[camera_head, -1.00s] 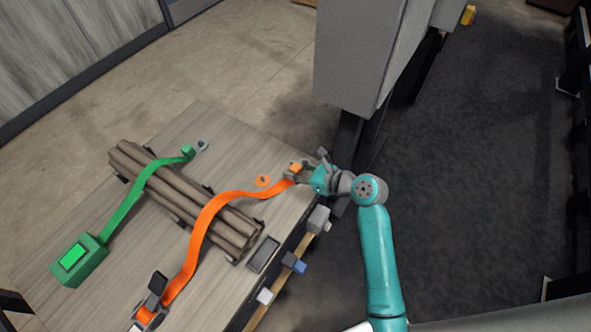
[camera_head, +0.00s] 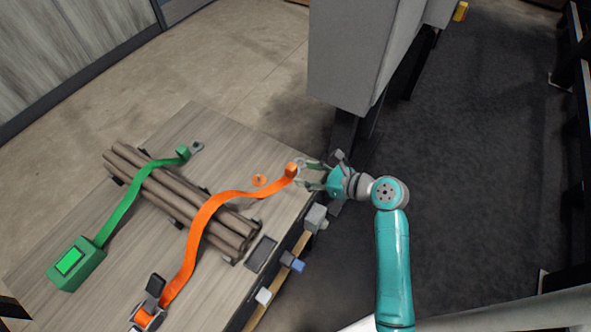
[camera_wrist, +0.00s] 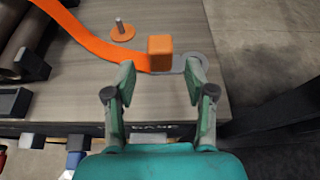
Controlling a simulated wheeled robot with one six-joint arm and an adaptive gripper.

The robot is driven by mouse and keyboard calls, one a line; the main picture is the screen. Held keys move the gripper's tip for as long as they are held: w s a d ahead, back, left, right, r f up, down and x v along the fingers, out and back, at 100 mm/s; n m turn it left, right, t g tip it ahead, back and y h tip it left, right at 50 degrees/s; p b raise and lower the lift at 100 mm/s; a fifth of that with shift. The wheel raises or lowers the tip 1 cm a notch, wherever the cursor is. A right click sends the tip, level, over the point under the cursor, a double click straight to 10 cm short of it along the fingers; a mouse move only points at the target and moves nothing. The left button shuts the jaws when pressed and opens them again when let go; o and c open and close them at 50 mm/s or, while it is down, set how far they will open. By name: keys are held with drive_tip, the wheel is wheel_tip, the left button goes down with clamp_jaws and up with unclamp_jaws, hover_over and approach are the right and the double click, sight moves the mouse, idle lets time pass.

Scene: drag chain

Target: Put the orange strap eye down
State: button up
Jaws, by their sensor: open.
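The orange strap (camera_head: 205,215) runs over a bundle of brown logs (camera_head: 190,200) on the wooden table. Its end has an orange block (camera_head: 291,169) with a flat grey eye (camera_wrist: 192,63), which lies at the table's right part. My gripper (camera_head: 308,176) is open and empty, just right of the orange block. In the wrist view my gripper (camera_wrist: 158,84) has its fingers apart, and the block (camera_wrist: 160,53) stands just beyond the gap. An orange disc with an upright pin (camera_wrist: 122,32) is left of the block.
A green strap (camera_head: 125,210) with a green box (camera_head: 75,263) crosses the logs at left. A grey ratchet (camera_head: 150,312) holds the orange strap's near end. Several clamps and blocks (camera_head: 292,262) line the table's front edge. A grey cabinet (camera_head: 360,55) stands behind my arm.

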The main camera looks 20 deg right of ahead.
drive_tip(key=v, duration=0.6)
drive_tip(key=s+a+f+n+t+h, duration=0.1)
drive_tip(key=s+a+f+n+h, duration=0.1)
drive_tip(key=s+f+n+h, duration=0.5)
drive_tip(key=s+a+f+n, duration=0.2)
drive_tip(key=s+n, duration=0.2)
drive_tip(key=s, duration=0.6)
drive_tip(key=s+a+r+n+t, duration=0.1)
drive_tip(key=s+r+n+t, duration=0.2)
drive_tip(key=s+r+n, duration=0.9)
drive_tip(key=s+n, duration=0.3)
drive_tip(key=n, duration=0.2)
drive_tip(key=shift+s+a+n+h, duration=0.2)
drive_tip(key=shift+a+n+h, duration=0.1)
drive_tip(key=shift+n+h, duration=0.1)
